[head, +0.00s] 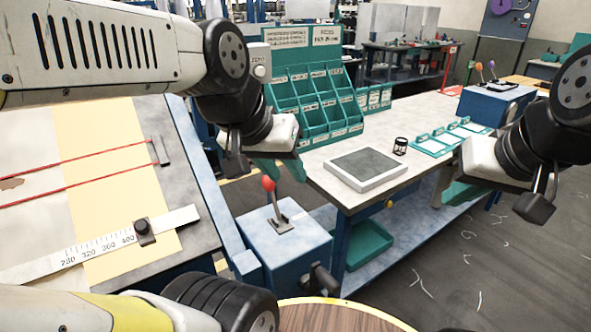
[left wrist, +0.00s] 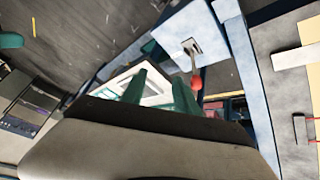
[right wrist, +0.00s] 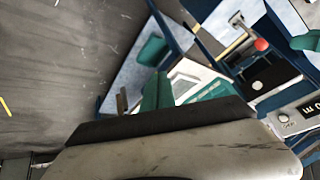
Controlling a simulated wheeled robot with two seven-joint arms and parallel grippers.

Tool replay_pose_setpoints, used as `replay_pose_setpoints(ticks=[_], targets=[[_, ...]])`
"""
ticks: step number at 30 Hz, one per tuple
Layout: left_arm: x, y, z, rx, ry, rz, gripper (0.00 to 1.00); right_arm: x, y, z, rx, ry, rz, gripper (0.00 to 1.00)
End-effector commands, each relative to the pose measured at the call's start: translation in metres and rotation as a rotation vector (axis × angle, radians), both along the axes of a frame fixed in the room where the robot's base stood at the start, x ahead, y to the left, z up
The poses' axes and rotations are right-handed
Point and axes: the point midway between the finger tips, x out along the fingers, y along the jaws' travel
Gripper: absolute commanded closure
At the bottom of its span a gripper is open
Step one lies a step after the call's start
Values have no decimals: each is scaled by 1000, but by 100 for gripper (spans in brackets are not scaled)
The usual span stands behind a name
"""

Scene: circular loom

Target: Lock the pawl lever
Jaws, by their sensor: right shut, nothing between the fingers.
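The pawl lever is a short metal lever with a red knob (head: 269,184), standing on a slotted plate on a blue box (head: 296,249). The knob also shows in the left wrist view (left wrist: 196,82), just right of the fingers, and in the right wrist view (right wrist: 261,44). My left gripper (head: 279,171) has teal fingers, apart and empty, close above the knob and not visibly holding it. The gap between its fingers shows in the left wrist view (left wrist: 160,95). My right gripper (head: 456,192) is shut and empty, off to the right beside the workbench, far from the lever.
A workbench (head: 330,160) with a grey pad (head: 366,167), a small black cup (head: 400,146) and teal bins (head: 315,100) stands behind the lever box. A sloped board with a ruler (head: 110,245) and red cords lies left. A round wooden top (head: 340,316) is in front.

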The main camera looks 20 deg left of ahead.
Motion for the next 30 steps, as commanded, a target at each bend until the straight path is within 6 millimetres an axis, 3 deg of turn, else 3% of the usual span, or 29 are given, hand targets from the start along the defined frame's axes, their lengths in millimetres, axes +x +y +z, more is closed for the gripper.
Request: replay_pose_setpoints(ticks=[4, 7, 14, 23, 30], targets=[[0, 0, 0, 0, 0, 0, 64, 0, 0, 0, 0, 0, 0, 100], [0, 0, 0, 0, 0, 0, 46, 1, 1, 0, 2, 3, 1, 100], [0, 0, 0, 0, 0, 0, 46, 21, 21, -1, 57, 111, 26, 100], [0, 0, 0, 0, 0, 0, 46, 76, 87, -15, 234, 388, 104, 100], [0, 0, 0, 0, 0, 0, 46, 121, 147, -37, 414, 598, 164, 100]])
